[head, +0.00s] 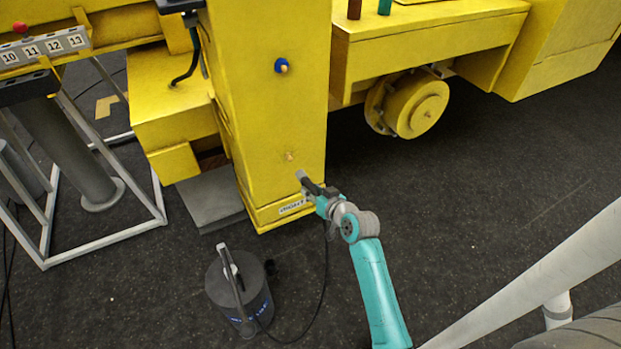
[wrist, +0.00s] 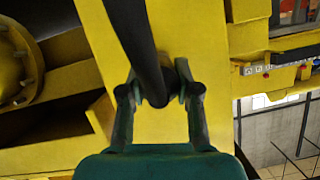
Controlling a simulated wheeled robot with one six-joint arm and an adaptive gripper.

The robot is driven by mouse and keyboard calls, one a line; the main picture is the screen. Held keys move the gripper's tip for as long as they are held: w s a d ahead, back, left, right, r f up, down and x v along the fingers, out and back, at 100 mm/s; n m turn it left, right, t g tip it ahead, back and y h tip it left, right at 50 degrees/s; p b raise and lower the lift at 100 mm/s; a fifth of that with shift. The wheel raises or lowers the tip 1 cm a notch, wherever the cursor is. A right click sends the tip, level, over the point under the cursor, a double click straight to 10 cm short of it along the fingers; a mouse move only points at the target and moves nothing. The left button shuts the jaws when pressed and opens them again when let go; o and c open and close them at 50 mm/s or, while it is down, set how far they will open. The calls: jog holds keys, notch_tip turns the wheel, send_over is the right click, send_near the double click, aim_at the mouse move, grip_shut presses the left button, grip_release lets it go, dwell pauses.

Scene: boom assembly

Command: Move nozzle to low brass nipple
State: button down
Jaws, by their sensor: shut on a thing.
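The low brass nipple (head: 290,156) is a small tan fitting on the front face of the yellow column (head: 268,115). My gripper (head: 312,190) is in front of the lower right part of that face, below and right of the nipple. It is shut on the nozzle (head: 301,175), whose grey tip points up and left and appears apart from the nipple. In the wrist view, the dark nozzle (wrist: 150,60) runs between the two fingers of my gripper (wrist: 160,95). The nipple cannot be made out there.
A blue fitting (head: 281,65) sits higher on the column. A dark canister (head: 240,290) stands on the floor at lower left, with a black hose (head: 322,285) running toward my gripper. A white frame (head: 100,238) stands at left.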

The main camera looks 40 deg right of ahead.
aim_at(305, 177)
jog(key=shift+w+d, duration=0.25)
jog(key=shift+w, duration=0.55)
jog(key=shift+w+d, duration=0.2)
jog(key=shift+w, duration=0.55)
jog(key=shift+w+d, duration=0.25)
jog(key=shift+w, duration=0.55)
jog(key=shift+w+d, duration=0.2)
jog(key=shift+w, duration=0.55)
jog(key=shift+w+d, duration=0.2)
jog(key=shift+w, duration=0.5)
jog(key=c, duration=0.7)
grip_release()
jog(key=shift+c, duration=0.2)
jog(key=shift+s, duration=0.1)
jog(key=v, duration=1.2)
jog(key=shift+a, duration=0.15)
